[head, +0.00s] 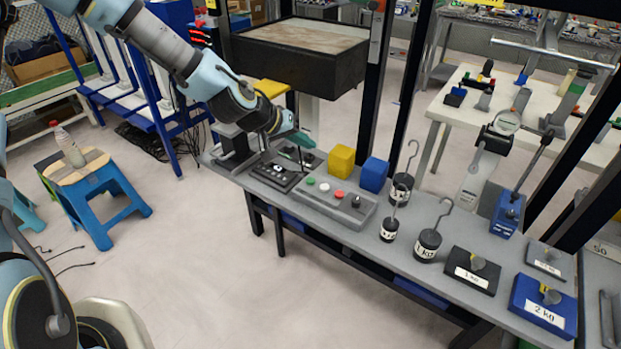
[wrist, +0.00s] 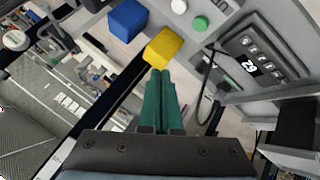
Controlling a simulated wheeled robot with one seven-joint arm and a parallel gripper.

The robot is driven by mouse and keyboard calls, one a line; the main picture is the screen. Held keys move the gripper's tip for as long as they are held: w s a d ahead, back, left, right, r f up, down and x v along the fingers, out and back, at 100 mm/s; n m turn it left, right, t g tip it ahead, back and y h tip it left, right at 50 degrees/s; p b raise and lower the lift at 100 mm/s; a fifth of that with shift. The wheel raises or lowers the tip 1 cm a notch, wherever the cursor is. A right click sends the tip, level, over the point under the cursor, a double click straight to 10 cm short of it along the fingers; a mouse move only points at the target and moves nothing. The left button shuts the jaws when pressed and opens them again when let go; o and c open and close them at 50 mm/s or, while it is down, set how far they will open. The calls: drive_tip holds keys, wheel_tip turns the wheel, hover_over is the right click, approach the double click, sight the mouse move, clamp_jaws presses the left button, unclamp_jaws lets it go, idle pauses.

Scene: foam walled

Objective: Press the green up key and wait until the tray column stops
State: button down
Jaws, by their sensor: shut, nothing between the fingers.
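The green key (head: 311,181) is the leftmost button on a grey control box (head: 330,212), beside a white button (head: 324,187), a red button (head: 339,195) and a black knob (head: 356,201). The wrist view shows the green key (wrist: 200,23) up and right of my fingertips. My gripper (head: 303,142) has teal fingers, shut and empty, above the bench near the box. In the wrist view, my gripper (wrist: 160,73) points toward the yellow cube and appears apart from the key. A large black-sided tray (head: 318,66) stands behind the bench; its support is partly hidden.
A yellow cube (head: 341,160) and a blue cube (head: 374,175) stand behind the control box. Several hooked weights (head: 428,245) stand to its right. Black posts rise behind the bench.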

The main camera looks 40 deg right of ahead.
sight(308, 183)
drive_tip(key=shift+s+d, duration=0.1)
drive_tip(key=shift+d, duration=0.1)
wheel_tip(308, 183, down, 9)
drive_tip(key=b, duration=0.6)
drive_tip(key=shift+r, duration=0.1)
idle(2.0)
drive_tip(key=shift+f+b, duration=0.4)
drive_tip(key=shift+b, duration=0.05)
